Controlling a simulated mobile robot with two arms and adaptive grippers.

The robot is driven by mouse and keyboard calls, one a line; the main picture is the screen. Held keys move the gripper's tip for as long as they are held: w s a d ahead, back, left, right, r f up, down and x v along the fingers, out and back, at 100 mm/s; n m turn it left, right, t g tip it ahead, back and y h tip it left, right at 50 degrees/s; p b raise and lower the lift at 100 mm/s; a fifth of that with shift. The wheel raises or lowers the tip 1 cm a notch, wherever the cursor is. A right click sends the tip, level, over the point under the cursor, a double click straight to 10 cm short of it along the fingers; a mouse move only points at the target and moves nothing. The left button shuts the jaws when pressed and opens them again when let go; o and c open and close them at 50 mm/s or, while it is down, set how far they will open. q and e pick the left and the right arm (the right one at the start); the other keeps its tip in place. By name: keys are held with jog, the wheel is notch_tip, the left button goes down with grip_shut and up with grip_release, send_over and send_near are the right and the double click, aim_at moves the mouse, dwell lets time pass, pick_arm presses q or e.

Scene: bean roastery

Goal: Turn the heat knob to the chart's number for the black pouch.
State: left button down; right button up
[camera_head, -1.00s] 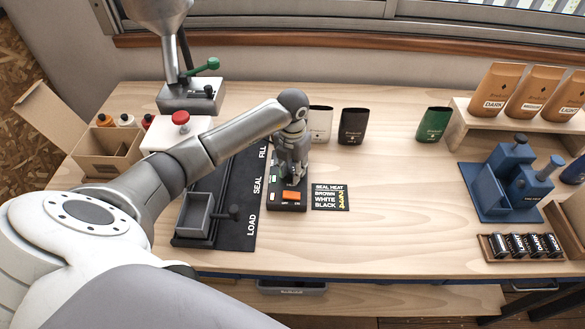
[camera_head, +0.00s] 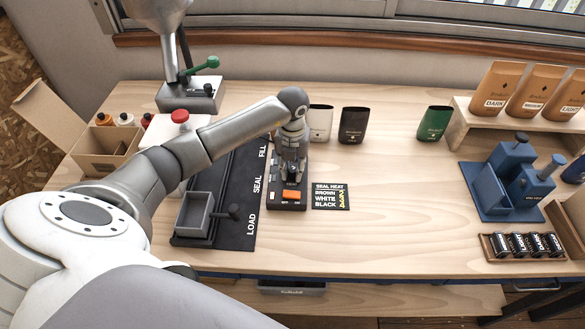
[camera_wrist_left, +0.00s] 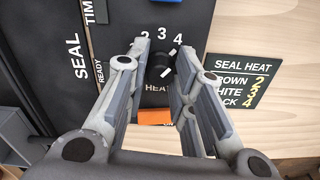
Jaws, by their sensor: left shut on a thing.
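The heat knob (camera_wrist_left: 158,68) is a dark round knob on the black sealer panel, below the printed numbers 2, 3 and 4. My left gripper (camera_head: 290,180) points down over the panel, and in the wrist view its fingers (camera_wrist_left: 160,75) are shut on the knob from both sides. The seal heat chart (camera_head: 330,196) lies right of the panel; in the wrist view the chart (camera_wrist_left: 238,82) reads brown 2, white 3, black 4. The black pouch (camera_head: 353,126) stands behind. My right gripper is out of view.
An orange switch (camera_head: 291,195) sits on the panel just in front of the gripper. A white pouch (camera_head: 320,122) and a green pouch (camera_head: 434,124) stand behind. The black mat (camera_head: 238,200) with a grey tray (camera_head: 195,214) lies left.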

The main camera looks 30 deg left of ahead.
aim_at(292, 170)
pick_arm(q)
jog(key=shift+n, duration=0.7)
jog(key=c, duration=1.2)
grip_release()
jog(key=shift+r, duration=0.1)
notch_tip(292, 170, up, 12)
